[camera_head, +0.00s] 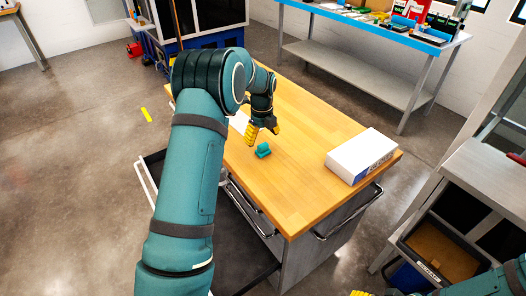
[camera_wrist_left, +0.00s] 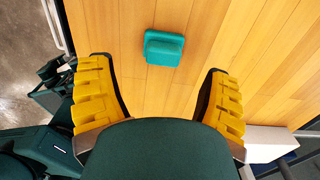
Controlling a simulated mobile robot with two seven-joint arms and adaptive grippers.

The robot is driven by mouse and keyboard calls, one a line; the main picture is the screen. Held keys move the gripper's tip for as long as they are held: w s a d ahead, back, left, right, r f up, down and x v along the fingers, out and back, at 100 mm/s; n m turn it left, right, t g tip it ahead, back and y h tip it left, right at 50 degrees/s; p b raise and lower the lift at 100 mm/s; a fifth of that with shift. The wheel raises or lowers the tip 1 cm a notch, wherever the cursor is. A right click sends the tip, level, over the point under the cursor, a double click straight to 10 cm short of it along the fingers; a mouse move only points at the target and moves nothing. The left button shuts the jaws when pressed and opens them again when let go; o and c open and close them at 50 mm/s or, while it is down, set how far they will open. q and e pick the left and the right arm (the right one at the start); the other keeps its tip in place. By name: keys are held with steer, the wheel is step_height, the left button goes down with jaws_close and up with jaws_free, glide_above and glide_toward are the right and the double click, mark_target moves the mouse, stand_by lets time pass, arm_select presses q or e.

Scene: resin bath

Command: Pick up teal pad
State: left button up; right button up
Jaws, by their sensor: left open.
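The teal pad (camera_head: 263,150) lies on the wooden top of the workbench (camera_head: 300,200), near its left edge. It also shows in the left wrist view (camera_wrist_left: 164,48), as a small block with a raised part, just beyond the fingertips and between their lines. My left gripper (camera_head: 262,133) is open and empty, above the bench and a little behind the pad in the head view. Its yellow fingers (camera_wrist_left: 158,72) stand wide apart in the left wrist view and do not touch the pad.
A white box (camera_head: 361,156) stands on the bench's right side. A white sheet (camera_head: 239,121) lies partly hidden behind my left arm. An open drawer (camera_head: 146,185) sticks out at the left. A grey cabinet (camera_head: 490,175) stands to the right. The bench top around the pad is clear.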

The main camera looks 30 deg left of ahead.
mark_target(263, 145)
arm_select(q)
steer(key=f, duration=0.2)
steer(key=f+b, duration=0.1)
steer(key=f, duration=0.2)
steer(key=shift+w+d+f, duration=0.1)
steer(key=shift+w+f, duration=0.05)
steer(key=shift+w, duration=0.05)
steer(key=c, duration=1.3)
